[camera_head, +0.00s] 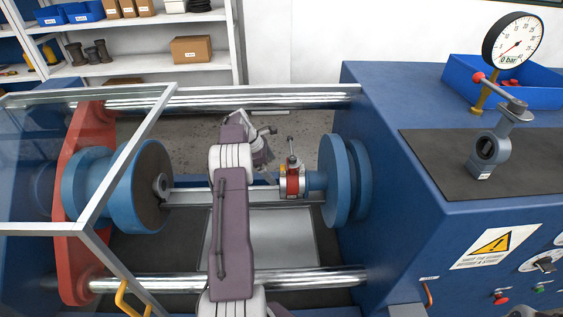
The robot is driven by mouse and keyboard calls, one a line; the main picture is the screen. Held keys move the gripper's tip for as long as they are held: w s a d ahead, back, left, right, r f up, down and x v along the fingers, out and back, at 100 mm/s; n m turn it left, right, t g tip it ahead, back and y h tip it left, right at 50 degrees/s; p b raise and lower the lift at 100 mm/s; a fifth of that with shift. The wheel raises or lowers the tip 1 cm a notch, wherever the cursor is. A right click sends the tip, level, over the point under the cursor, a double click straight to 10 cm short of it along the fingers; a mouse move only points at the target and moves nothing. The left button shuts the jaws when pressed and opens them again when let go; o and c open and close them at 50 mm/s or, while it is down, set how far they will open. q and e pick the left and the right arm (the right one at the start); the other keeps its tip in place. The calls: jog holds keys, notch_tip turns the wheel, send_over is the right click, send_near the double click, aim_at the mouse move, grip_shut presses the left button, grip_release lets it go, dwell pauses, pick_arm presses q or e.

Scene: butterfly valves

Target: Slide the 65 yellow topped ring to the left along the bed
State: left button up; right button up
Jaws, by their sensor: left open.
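A small red and whitish ring-like piece (292,184) sits on the bed line at the left face of the right blue flange (340,180). A bit of yellow shows near its top, and a small upright lever stands on it. The number 65 cannot be read. My left gripper (267,155) is open and empty, just to the left of the ring and slightly behind it. I cannot tell whether it touches the ring. My left arm's purple link crosses the bed in front and hides part of it. My right gripper is not in view.
A blue flange with a dark face (151,186) stands at the bed's left end, beside a red end plate (75,200). Polished bars (290,97) run behind and in front. A clear guard frame (90,160) covers the left. A blue cabinet (400,200) bounds the right.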

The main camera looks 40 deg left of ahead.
pick_arm(q)
jog(key=x, duration=0.8)
jog(key=shift+w+f+b, duration=0.1)
jog(key=shift+f+b, duration=0.25)
jog(key=shift+w+f, duration=0.1)
jog(key=c, duration=1.8)
jog(key=shift+a, duration=0.15)
jog(key=shift+s+a, duration=1.65)
jog(key=shift+a, duration=0.15)
jog(key=shift+c, duration=0.2)
